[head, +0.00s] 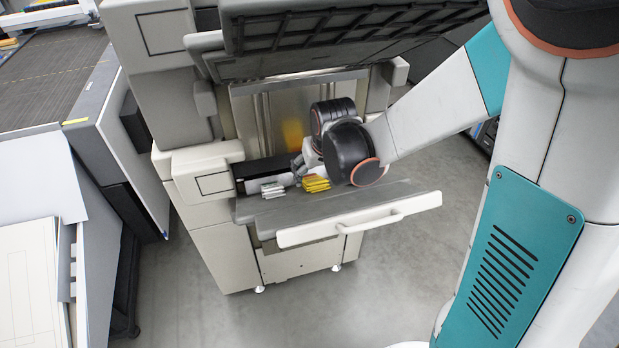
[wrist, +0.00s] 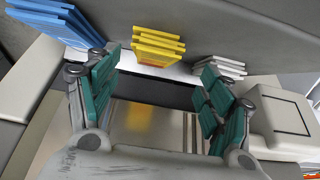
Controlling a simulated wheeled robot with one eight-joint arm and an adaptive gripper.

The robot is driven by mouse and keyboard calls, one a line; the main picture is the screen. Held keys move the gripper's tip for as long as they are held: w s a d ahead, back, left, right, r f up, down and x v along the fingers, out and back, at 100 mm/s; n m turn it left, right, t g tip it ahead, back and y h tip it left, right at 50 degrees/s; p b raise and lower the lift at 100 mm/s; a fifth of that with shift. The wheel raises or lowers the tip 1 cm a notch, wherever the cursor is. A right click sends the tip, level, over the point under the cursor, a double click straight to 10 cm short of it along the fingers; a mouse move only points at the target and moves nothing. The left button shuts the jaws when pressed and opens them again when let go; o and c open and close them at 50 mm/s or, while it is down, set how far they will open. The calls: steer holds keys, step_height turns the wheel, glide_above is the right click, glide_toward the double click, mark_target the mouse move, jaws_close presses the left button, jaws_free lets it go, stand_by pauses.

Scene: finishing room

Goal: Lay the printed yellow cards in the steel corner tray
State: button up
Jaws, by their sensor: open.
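A stack of yellow cards (head: 316,183) lies on the dark shelf at the machine's open front. It also shows in the wrist view (wrist: 157,45), top centre, slightly fanned, just beyond my fingertips. My gripper (wrist: 158,64) is open and empty, its two teal-padded fingers spread to either side below the stack. In the head view my gripper (head: 301,168) is right behind the yellow cards, partly hidden by my wrist. I cannot pick out a steel corner tray with certainty; a bare steel panel (head: 297,95) with a yellow reflection stands inside the machine.
A white stack (head: 272,189) lies left of the yellow one; it shows at right in the wrist view (wrist: 218,67). A blue stack (wrist: 60,20) is at the wrist view's upper left. A raised dark cover (head: 350,35) hangs above; a white handle (head: 358,219) juts in front.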

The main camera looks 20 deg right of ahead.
mark_target(315, 180)
steer(key=b+x, duration=0.1)
steer(key=x, duration=0.1)
steer(key=b+x, duration=0.1)
steer(key=x, duration=0.1)
steer(key=shift+w+d+f, duration=0.1)
steer(key=shift+w+d, duration=0.05)
steer(key=shift+d, duration=0.25)
steer(key=shift+w+f, duration=0.25)
steer(key=shift+f, duration=0.2)
steer(key=shift+r, duration=0.1)
steer(key=c, duration=1.7)
steer(key=shift+w+r+p, duration=0.15)
steer(key=shift+r+p, duration=0.75)
steer(key=shift+r, duration=0.55)
steer(key=shift+w+r+p, duration=0.15)
steer(key=shift+r+p, duration=0.7)
steer(key=shift+r, duration=0.6)
steer(key=shift+c, duration=0.2)
